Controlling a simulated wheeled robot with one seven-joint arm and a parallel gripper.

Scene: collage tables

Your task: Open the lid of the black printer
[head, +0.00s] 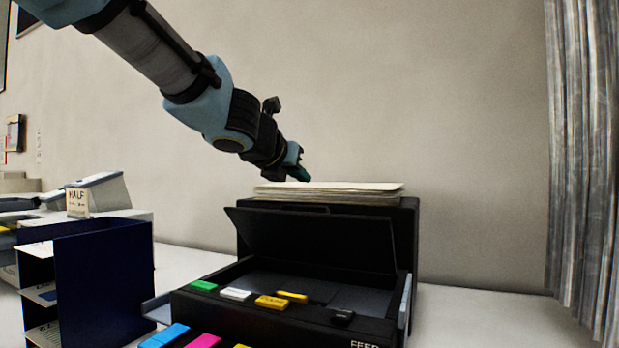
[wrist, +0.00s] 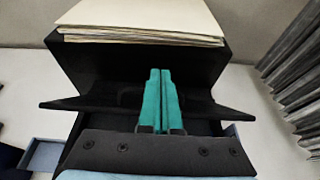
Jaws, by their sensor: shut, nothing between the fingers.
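The black printer (head: 409,262) stands on the white table. Its lid (head: 310,238) is a dark flat panel, raised and tilted up, with the printer's inside showing below and in front of it. The lid shows edge-on in the wrist view (wrist: 85,104). My gripper (head: 303,175) is above the printer, higher than the lid in the head view. Its teal fingers (wrist: 160,71) are together and empty in the wrist view, where they overlap the middle of the lid. I cannot tell whether they touch it.
A stack of paper (head: 330,190) lies on the printer's raised back part. Coloured blocks, including a green one (head: 204,285) and a yellow one (head: 272,302), sit at the front. A dark blue rack (head: 105,280) stands left. A grey curtain (head: 580,140) hangs right.

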